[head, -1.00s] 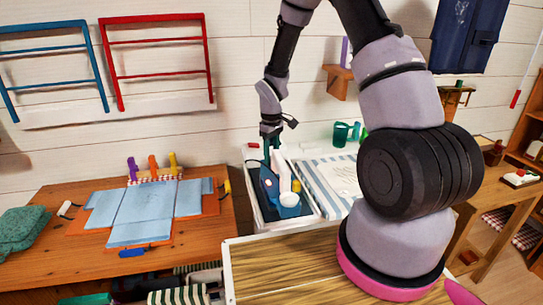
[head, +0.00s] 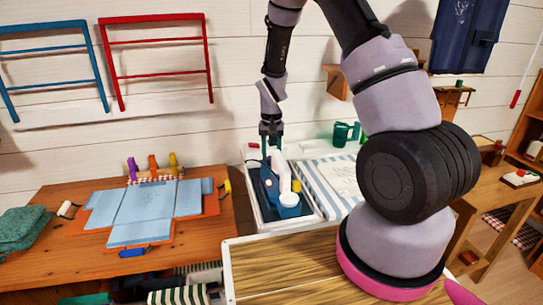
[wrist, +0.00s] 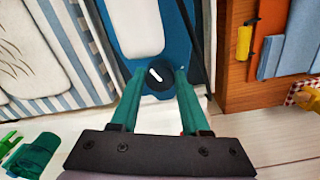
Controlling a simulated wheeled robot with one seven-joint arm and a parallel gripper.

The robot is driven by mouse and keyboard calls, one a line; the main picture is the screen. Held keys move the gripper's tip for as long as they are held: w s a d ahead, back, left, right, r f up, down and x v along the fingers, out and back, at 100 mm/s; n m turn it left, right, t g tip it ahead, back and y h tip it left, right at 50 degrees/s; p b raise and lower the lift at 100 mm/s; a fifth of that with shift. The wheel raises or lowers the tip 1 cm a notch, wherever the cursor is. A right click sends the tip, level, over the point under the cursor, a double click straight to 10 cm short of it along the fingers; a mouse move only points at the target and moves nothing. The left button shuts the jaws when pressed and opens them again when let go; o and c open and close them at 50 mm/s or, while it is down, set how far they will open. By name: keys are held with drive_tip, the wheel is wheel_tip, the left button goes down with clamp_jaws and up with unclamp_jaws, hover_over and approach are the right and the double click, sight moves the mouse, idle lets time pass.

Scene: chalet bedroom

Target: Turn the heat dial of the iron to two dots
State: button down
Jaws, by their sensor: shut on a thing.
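The blue iron (head: 270,190) with its white handle (head: 285,172) lies in a pale-rimmed tray beside the wooden table. In the wrist view, the iron's blue body (wrist: 180,52) and white part (wrist: 138,25) show at the top. The heat dial (wrist: 158,79) is small, round and black with a white pointer mark slanting up-left. My gripper (head: 271,148) reaches down to the far end of the iron. In the wrist view, the green fingertips of my gripper (wrist: 159,73) are on either side of the dial, shut on it.
A striped cloth-covered board (head: 325,180) lies right of the tray (head: 257,220), with a green mug (head: 345,133) behind it. A wooden table (head: 60,255) with blue folded cloth (head: 145,210) stands left. A dark cord (wrist: 190,25) runs along the iron.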

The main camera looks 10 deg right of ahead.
drive_tip(key=m, duration=0.5)
drive_tip(key=shift+m, duration=0.4)
idle(0.3)
drive_tip(key=shift+c, duration=1.9)
unclamp_jaws()
wheel_tip(320, 180, up, 11)
drive_tip(key=shift+f, duration=0.1)
